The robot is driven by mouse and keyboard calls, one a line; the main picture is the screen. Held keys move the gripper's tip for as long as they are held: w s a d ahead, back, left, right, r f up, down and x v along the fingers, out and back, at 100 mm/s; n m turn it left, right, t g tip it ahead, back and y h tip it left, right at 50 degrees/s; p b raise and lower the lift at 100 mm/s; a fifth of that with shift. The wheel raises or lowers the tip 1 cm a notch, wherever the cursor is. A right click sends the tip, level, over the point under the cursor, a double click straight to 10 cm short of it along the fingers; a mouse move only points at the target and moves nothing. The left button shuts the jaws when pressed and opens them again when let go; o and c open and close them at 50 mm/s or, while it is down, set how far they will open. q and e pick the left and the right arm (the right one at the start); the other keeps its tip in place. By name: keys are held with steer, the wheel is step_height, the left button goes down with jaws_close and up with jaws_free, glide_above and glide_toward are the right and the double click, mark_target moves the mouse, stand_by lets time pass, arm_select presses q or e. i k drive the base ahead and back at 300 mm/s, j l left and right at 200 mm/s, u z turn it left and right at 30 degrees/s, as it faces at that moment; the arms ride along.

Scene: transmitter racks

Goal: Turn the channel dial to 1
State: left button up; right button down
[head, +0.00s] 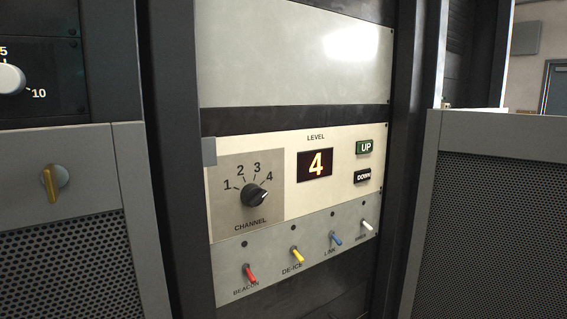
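The channel dial (254,194) is a round black knob on a grey plate, on the cream panel in the middle of the head view. The numbers 1, 2, 3 and 4 run in an arc from its left over its top to its upper right. A small white mark shows on the knob's right side, nearest to the 4; its exact direction is hard to tell. The word CHANNEL is printed below the dial. Neither of my grippers is in view, and nothing touches the dial.
Below are red (249,272), yellow (296,254), blue (335,238) and white (367,225) switches. Mesh-fronted cabinets (490,215) flank the rack.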

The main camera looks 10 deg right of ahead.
mark_target(252, 194)
steer(key=i+l, duration=0.1)
steer(key=l, duration=0.3)
steer(key=i+l, duration=0.15)
steer(key=l, duration=0.25)
steer(key=i+l, duration=0.1)
steer(key=l, duration=0.3)
steer(key=i+l, duration=0.1)
steer(key=l, duration=0.3)
steer(key=i+l, duration=0.1)
steer(key=l, duration=0.25)
steer(key=u, duration=1.35)
